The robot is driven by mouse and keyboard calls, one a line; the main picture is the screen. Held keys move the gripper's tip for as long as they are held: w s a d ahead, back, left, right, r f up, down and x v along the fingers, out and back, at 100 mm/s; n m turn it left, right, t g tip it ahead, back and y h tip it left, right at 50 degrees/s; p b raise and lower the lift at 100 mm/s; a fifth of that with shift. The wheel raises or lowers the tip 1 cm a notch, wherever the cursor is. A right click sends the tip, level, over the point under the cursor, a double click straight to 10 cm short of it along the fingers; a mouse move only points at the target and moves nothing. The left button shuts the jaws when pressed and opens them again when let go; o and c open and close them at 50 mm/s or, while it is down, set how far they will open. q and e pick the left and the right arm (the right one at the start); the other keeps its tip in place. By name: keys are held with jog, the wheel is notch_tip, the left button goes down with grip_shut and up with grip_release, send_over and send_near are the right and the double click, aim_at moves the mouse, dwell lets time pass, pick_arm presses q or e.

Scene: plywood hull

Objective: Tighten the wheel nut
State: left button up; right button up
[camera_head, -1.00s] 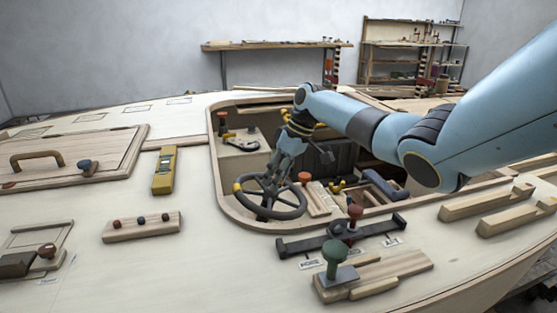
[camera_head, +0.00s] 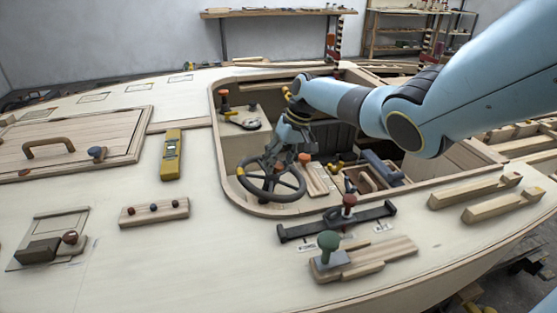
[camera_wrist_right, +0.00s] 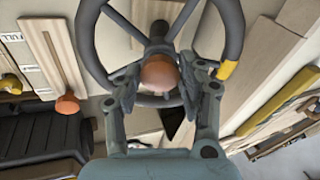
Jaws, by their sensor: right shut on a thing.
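The dark steering wheel (camera_head: 292,193) with its yellow mark stands at the near left corner of the cockpit opening. In the right wrist view, the wheel (camera_wrist_right: 88,48) fills the top, its spokes meeting at a dark hub. The orange-brown wheel nut (camera_wrist_right: 158,75) sits in front of the hub, between the fingers of my right gripper (camera_wrist_right: 160,82). The fingers are shut on the nut from both sides. In the head view, my right gripper (camera_head: 275,160) reaches down over the wheel's centre and hides the nut. My left gripper is in no view.
A yellow level (camera_head: 171,155) lies on the deck left of the cockpit. A black bar (camera_head: 300,230) with a red knob and a green-knobbed lever (camera_head: 328,243) sit at the near right. A wooden block with several buttons (camera_head: 155,212) is at the near left.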

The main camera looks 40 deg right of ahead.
jog(key=shift+r, duration=0.1)
jog(key=o, duration=1.1)
jog(key=shift+o, duration=0.2)
jog(key=v, duration=1.2)
jog(key=shift+w, duration=0.1)
